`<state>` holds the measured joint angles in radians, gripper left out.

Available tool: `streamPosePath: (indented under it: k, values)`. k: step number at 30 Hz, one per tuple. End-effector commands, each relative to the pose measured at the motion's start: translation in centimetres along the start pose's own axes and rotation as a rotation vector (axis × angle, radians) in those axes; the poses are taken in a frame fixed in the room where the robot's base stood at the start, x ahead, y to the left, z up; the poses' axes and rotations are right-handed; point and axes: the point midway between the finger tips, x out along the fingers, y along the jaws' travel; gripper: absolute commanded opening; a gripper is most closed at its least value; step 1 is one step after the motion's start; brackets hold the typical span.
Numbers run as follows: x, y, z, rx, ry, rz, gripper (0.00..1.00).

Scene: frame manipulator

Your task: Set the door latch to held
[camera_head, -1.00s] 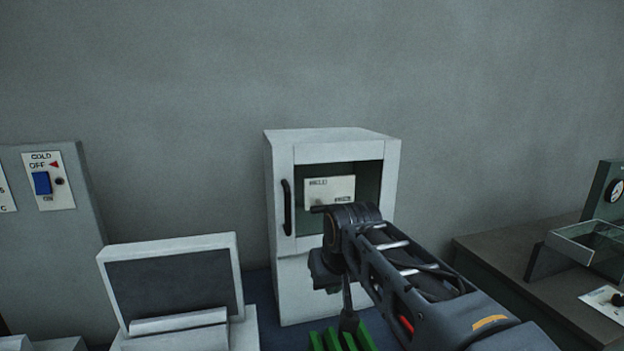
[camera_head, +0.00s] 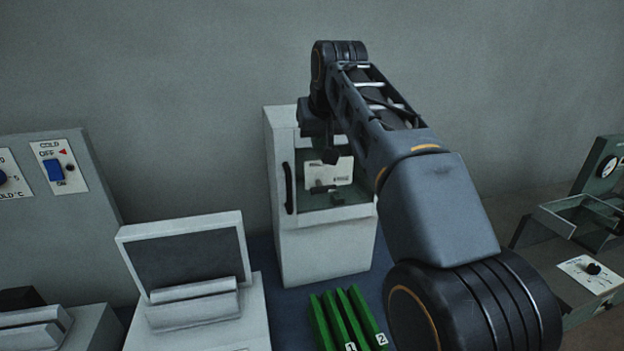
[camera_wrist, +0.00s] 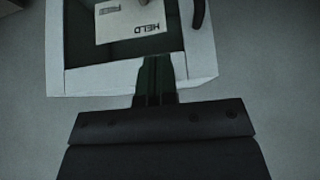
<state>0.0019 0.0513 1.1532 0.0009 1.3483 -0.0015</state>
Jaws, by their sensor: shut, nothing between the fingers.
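The white cabinet (camera_head: 322,248) stands against the wall, with a dark handle (camera_head: 289,188) at the left of its windowed front. A pale latch plate (camera_head: 342,172) shows in the window. In the wrist view the plate (camera_wrist: 122,27) appears upside down, with the words HELD and FREE. A small grey part, perhaps the latch knob (camera_wrist: 144,3), is cut off at the top edge there, so its setting cannot be read. My gripper (camera_head: 329,158) is in front of the window's upper part and hides some of it. In the wrist view its fingers (camera_wrist: 155,72) are together and empty.
A white device with a dark slanted screen (camera_head: 190,258) stands left of the cabinet. Green strips (camera_head: 345,318) lie in front. A panel with a blue switch (camera_head: 54,170) is far left. A glass-sided box (camera_head: 575,220) and a knob plate (camera_head: 590,272) are at right.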

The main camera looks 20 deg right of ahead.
Motion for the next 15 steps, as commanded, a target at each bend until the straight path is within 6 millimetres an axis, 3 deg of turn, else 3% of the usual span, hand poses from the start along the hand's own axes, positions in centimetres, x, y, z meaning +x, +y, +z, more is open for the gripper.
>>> streamPosePath:
  k: [5, 15]
  values:
    - [0.9, 0.0, 0.0, 0.000, -0.002, 0.000, 0.00]
    - [6.8, 0.0, 0.0, 0.000, -0.005, 0.000, 0.00]
